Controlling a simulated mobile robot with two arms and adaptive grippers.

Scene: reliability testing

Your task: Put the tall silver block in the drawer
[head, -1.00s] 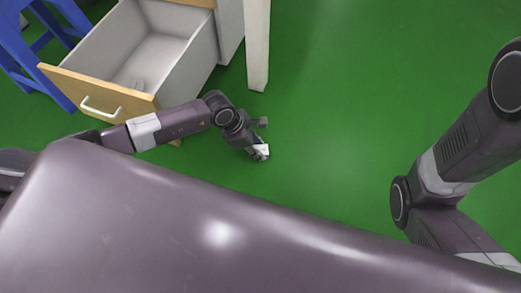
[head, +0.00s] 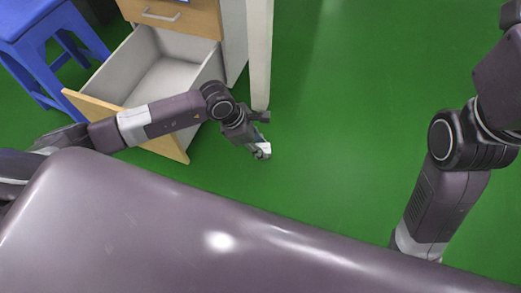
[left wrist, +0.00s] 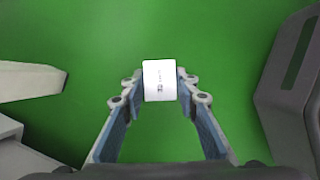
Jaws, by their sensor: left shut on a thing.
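The block is mostly hidden by the gripper there. The drawer (head: 163,75) is pulled out, with white walls and a wooden front; the part of its inside that shows looks empty. My right arm is at the right, its gripper out of view.
The cabinet (head: 234,40) holds a closed upper drawer front (head: 185,15) with a handle. A white table leg (head: 259,55) stands just behind my left gripper. A blue stool (head: 45,45) is left of the drawer. Green floor is clear to the right.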

